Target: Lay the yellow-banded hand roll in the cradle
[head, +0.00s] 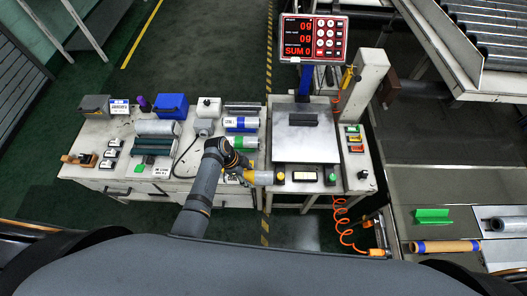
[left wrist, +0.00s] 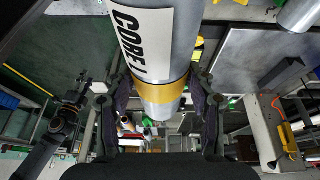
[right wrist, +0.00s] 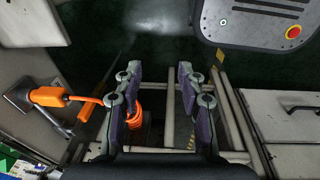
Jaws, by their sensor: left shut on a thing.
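The yellow-banded hand roll (left wrist: 160,92) is a grey cylinder with a yellow band and a white label reading "CORE" in the left wrist view. My left gripper (left wrist: 160,105) is shut on it around the band. My right gripper (right wrist: 150,90) is open and empty, away from the roll.
Blue-banded (head: 240,124) and green-banded (head: 237,142) rolls lie on the bench left of the scale. A red display (head: 314,38) stands behind the plate. An orange coiled hose (head: 343,218) hangs in front. The plate's front half is clear.

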